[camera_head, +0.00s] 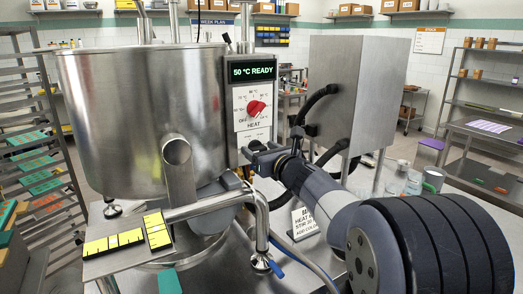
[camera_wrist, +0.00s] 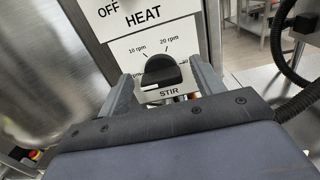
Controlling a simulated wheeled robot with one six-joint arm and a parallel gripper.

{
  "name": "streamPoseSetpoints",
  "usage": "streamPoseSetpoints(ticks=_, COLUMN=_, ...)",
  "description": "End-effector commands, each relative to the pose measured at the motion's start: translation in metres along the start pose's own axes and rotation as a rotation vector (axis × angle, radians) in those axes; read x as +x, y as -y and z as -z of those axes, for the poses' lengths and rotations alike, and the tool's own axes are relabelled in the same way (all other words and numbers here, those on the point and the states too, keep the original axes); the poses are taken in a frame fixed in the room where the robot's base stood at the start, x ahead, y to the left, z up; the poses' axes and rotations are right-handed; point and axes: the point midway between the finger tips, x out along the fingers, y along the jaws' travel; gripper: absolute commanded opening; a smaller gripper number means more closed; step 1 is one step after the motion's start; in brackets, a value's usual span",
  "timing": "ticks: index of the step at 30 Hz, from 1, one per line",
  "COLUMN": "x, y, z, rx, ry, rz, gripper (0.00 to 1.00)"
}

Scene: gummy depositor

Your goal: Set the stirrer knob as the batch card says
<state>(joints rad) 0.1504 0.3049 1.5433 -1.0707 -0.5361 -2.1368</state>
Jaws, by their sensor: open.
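In the head view my gripper (camera_head: 263,158) is at the panel and hides the knob. The batch card (camera_head: 304,223) stands on the table behind my arm, partly hidden, with HEAT, STIR and ADD lines; its numbers are not clearly readable.
Above is the red HEAT knob (camera_head: 256,108) and a display (camera_head: 252,71) reading 50 °C READY. A steel box (camera_head: 350,90) with black hoses is right of the panel.

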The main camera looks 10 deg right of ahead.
Motion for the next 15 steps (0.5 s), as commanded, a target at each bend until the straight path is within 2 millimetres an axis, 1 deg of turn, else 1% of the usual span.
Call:
streamPoseSetpoints(ticks=1, x=-0.0002, y=0.0001, z=0.0, rx=0.0, ry=0.0, rz=0.0, gripper=0.61)
streamPoseSetpoints(ticks=2, x=-0.0002, y=0.0001, z=0.0, rx=0.0, ry=0.0, rz=0.0, gripper=0.59)
streamPoseSetpoints(ticks=15, x=-0.0004, y=0.0001, z=0.0, rx=0.0, ry=0.0, rz=0.0, gripper=0.23)
